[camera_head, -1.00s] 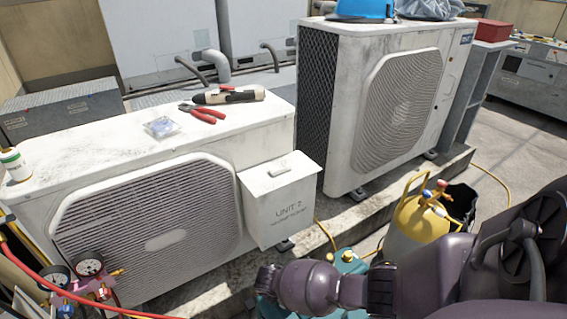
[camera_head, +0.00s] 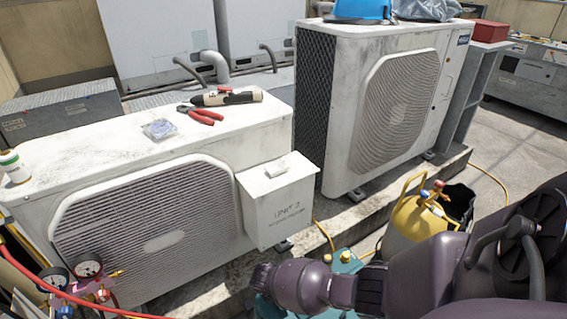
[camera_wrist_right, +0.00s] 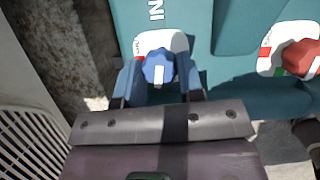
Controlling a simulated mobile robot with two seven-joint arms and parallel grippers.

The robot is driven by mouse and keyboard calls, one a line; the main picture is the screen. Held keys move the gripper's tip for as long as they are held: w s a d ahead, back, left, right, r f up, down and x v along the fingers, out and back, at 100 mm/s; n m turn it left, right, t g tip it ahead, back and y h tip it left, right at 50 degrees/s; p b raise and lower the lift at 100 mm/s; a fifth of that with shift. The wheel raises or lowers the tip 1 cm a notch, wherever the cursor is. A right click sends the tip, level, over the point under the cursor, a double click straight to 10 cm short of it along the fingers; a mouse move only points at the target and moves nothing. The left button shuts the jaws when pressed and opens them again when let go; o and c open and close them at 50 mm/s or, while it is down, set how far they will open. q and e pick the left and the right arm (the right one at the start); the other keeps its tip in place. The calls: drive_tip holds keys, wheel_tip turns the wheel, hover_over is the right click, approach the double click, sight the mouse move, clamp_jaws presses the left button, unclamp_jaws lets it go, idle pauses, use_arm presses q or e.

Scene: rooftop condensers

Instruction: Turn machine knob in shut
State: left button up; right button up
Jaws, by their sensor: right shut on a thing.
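The blue knob (camera_wrist_right: 157,64) sits on a white dial plate (camera_wrist_right: 178,44) of the teal machine (camera_wrist_right: 232,75), below upside-down "IN" lettering, in the right wrist view. Its white pointer mark faces the bottom of that picture, toward my gripper. My right gripper (camera_wrist_right: 160,80) has its fingers on either side of this knob and is shut on it. A red knob (camera_wrist_right: 300,57) on its own dial with red and green marks is to the right. In the head view the teal machine (camera_head: 347,262) is mostly hidden behind my right arm. My left gripper is not in view.
A yellow tank (camera_head: 412,222) stands close beside my right arm. The Unit 2 condenser (camera_head: 215,140) is at left, with pliers (camera_head: 202,115) on top and a gauge set (camera_head: 85,275) in front. Another condenser (camera_head: 340,100) stands behind. Open floor lies at right.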

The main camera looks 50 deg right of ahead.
drive_tip(key=m, duration=0.2)
drive_tip(key=m+g+y, duration=0.1)
drive_tip(key=m, duration=0.1)
drive_tip(key=shift+w+m+g, duration=0.15)
drive_tip(key=shift+m+g, duration=0.15)
drive_tip(key=m+g, duration=0.1)
drive_tip(key=m, duration=0.2)
drive_tip(key=shift+d+m+y, duration=0.1)
drive_tip(key=shift+m+y, duration=0.2)
drive_tip(key=shift+y, duration=0.1)
drive_tip(key=m+y, duration=0.1)
drive_tip(key=m, duration=0.2)
drive_tip(key=shift+d+m+g, duration=0.1)
drive_tip(key=shift+m+g, duration=0.2)
drive_tip(key=shift+g, duration=0.1)
drive_tip(key=shift+m+y, duration=0.8)
drive_tip(key=shift+m, duration=1)
drive_tip(key=o, duration=0.9)
drive_tip(key=shift+w, duration=0.1)
drive_tip(key=shift+d, duration=0.1)
